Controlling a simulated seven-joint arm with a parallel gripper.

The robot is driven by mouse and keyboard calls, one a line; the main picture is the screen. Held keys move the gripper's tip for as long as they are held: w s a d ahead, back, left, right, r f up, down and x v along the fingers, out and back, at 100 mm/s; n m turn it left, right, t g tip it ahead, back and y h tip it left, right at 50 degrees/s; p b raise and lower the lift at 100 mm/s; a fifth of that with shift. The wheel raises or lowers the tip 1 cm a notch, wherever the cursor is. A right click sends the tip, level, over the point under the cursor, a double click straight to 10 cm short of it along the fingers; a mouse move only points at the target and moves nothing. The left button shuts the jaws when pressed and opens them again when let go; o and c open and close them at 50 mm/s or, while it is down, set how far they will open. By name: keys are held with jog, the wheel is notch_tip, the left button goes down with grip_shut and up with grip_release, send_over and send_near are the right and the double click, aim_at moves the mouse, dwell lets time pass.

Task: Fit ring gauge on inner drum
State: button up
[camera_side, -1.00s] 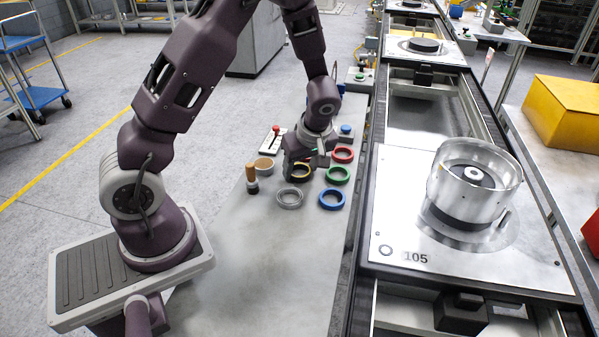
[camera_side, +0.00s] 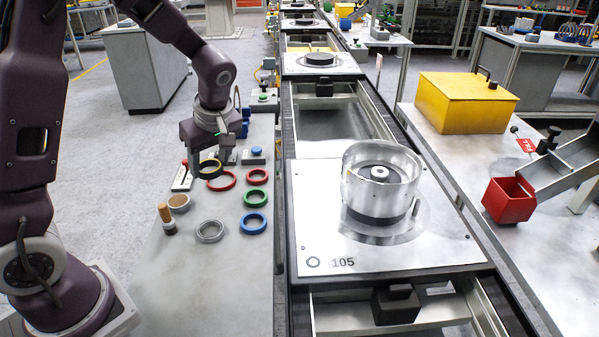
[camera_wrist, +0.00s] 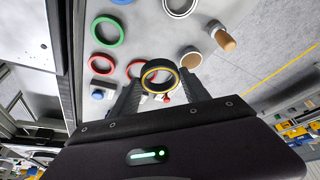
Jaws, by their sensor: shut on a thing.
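My gripper (camera_side: 210,163) is shut on a black ring with a yellow edge (camera_side: 210,169), above the left bench. In the wrist view the ring (camera_wrist: 158,91) sits between both fingers, roughly face-on to the camera. The inner drum (camera_side: 380,173) is a dark round piece with a pale hub, inside a shiny metal outer drum (camera_side: 380,205). Both stand on the pallet marked 105 (camera_side: 320,240), right of and well apart from my gripper. Its lower part is hidden by the outer wall.
Two red rings (camera_side: 257,176), a green ring (camera_side: 256,198), a blue ring (camera_side: 254,223) and a silver ring (camera_side: 210,231) lie on the bench. The conveyor rail (camera_side: 283,220) runs between bench and pallet.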

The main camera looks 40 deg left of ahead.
jog(key=w+d+r+m+t, duration=0.1)
jog(key=w+d+r+m, duration=0.2)
jog(key=w, duration=0.5)
notch_tip(320, 180, up, 9)
jog(key=m+t+h, duration=0.3)
jog(key=m+h, duration=0.2)
jog(key=m, duration=1)
send_over(382, 170)
jog(key=s, duration=0.2)
jog(key=f, duration=0.9)
jog(key=shift+w+a+f, duration=0.1)
jog(key=shift+w+f, duration=0.15)
jog(key=shift+f, duration=0.15)
jog(key=shift+f, duration=0.1)
jog(key=o, duration=1.5)
jog(key=shift+o, duration=0.2)
